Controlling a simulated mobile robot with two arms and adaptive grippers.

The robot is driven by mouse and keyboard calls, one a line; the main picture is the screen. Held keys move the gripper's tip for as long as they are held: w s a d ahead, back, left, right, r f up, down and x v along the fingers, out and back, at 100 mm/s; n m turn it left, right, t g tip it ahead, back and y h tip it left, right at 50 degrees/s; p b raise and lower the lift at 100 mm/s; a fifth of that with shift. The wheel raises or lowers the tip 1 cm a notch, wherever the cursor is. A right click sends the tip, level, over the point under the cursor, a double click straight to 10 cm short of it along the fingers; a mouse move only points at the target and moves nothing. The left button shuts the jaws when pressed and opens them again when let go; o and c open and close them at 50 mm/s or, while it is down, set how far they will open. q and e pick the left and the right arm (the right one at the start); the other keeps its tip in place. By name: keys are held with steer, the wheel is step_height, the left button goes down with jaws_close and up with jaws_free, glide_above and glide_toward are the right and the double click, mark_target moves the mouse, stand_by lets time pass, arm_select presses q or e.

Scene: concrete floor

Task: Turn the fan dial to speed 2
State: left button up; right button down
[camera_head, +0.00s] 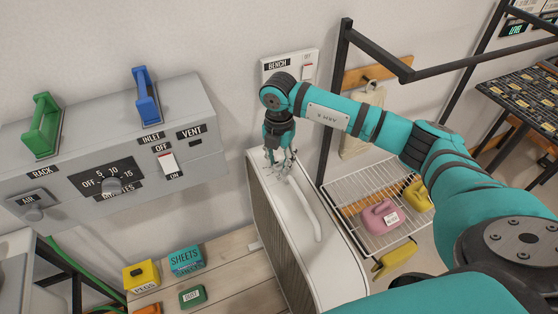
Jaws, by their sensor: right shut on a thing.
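A white box-shaped unit with a slatted side, which I take for the fan (335,262), stands in the middle of the head camera view. A curved handle runs along its top. My right gripper (279,166) reaches down from above to the back end of that top. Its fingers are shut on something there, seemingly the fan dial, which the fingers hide. The dial's marks and setting cannot be read. My left gripper is not in view.
A grey wall panel (210,110) with handles, a minutes knob and a rocker switch is at left. A BENCH switch plate (290,65) is behind my arm. A wire rack (345,190) holds pink and yellow containers at right. Small boxes lie on the wooden bench (224,290).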

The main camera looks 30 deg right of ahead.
mark_target(279, 162)
steer(key=m, duration=0.5)
steer(key=shift+r+m, duration=0.1)
steer(key=shift+m, duration=0.3)
stand_by(0.4)
steer(key=c, duration=0.9)
jaws_free()
steer(key=shift+c, duration=0.2)
step_height(279, 162, up, 12)
